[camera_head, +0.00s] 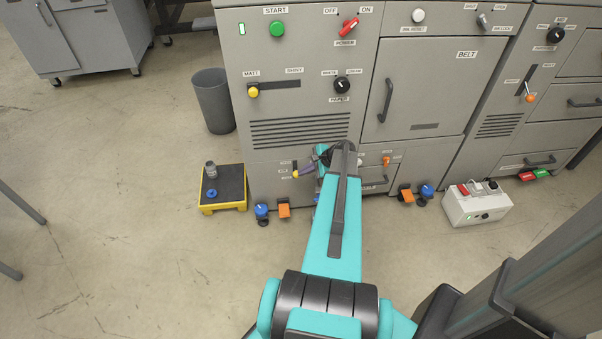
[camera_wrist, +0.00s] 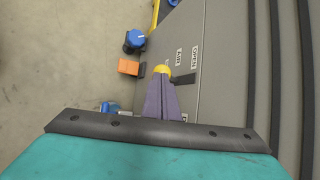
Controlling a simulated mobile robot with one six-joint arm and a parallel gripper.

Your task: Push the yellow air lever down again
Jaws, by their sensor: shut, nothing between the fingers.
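The yellow air lever (camera_head: 295,174) is low on the front of the left grey machine, left of my arm. Its yellow knob (camera_wrist: 162,69) shows just beyond my fingertips in the wrist view, beside labels reading AIR and OPEN. The dark slot shows above the knob in the head view, so the lever appears to be at its lower end. My gripper (camera_head: 305,169) is at the lever, with its purple fingers (camera_wrist: 162,97) shut and empty. The fingertips overlap the knob in the wrist view; I cannot tell whether they touch it.
Blue knobs and orange pedals (camera_head: 284,210) stick out near the machine's foot. A white switch box (camera_head: 477,205) is on the floor at right. Open floor lies at left.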

